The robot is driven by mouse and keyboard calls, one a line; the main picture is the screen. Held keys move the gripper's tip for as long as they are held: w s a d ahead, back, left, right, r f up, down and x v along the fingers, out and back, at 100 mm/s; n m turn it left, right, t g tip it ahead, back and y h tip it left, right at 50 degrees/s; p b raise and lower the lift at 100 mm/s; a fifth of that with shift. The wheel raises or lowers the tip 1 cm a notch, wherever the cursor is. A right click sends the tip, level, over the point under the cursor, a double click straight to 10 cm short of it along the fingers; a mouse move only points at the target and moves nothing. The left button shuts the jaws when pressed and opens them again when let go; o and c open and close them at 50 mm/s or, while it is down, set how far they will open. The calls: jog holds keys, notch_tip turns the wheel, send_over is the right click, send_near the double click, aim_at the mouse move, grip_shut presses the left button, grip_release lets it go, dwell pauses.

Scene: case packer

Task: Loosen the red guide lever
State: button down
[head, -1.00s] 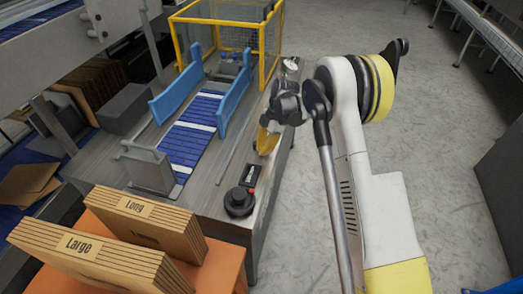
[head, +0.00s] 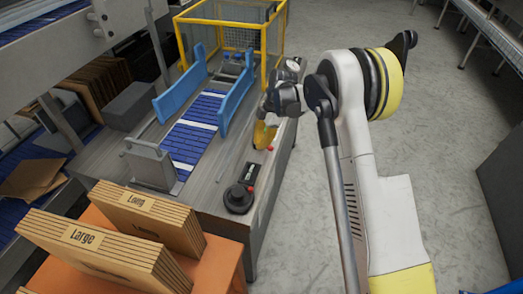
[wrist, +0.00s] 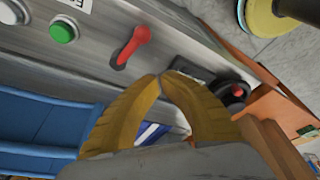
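The red guide lever (wrist: 133,45) shows in the wrist view on the grey metal side panel, slanting up to a thicker red end. It stands beyond and to the upper left of my fingertips, apart from them. In the head view a small red bit (head: 270,148), likely the lever, shows just beside my fingers. My gripper (wrist: 165,76) has two curved yellow fingers whose tips come together with nothing visible between them. In the head view my gripper (head: 262,146) hangs over the right edge of the machine table.
A green button (wrist: 63,31) sits left of the lever. A black label (head: 249,173) and a red-topped stop button (head: 240,198) lie nearer the front. Blue guide rails (head: 236,98) flank the blue conveyor (head: 186,141). A yellow frame (head: 264,45) stands behind.

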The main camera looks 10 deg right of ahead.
jog(key=v, duration=0.3)
jog(key=p+v, duration=0.1)
jog(key=shift+w+a+r, duration=0.25)
jog(key=shift+w, duration=0.05)
jog(key=s+d+r+m+t+h, duration=0.1)
jog(key=s+d+r+m+t, duration=0.1)
jog(key=s+r+m, duration=0.6)
jog(key=s+d+r+m+t+h, duration=0.1)
jog(key=s+d+r+m+t, duration=0.15)
jog(key=s+r, duration=0.6)
jog(key=s+d+r+m+t, duration=0.1)
jog(key=s+d+m+t, duration=0.1)
jog(key=s+m, duration=0.3)
jog(key=s+d+r+m+t+h, duration=0.1)
jog(key=s+m, duration=0.4)
jog(key=s, duration=0.7)
jog(key=shift+d+r+t, duration=0.35)
jog(key=shift+d+r, duration=0.15)
jog(key=shift+d, duration=0.55)
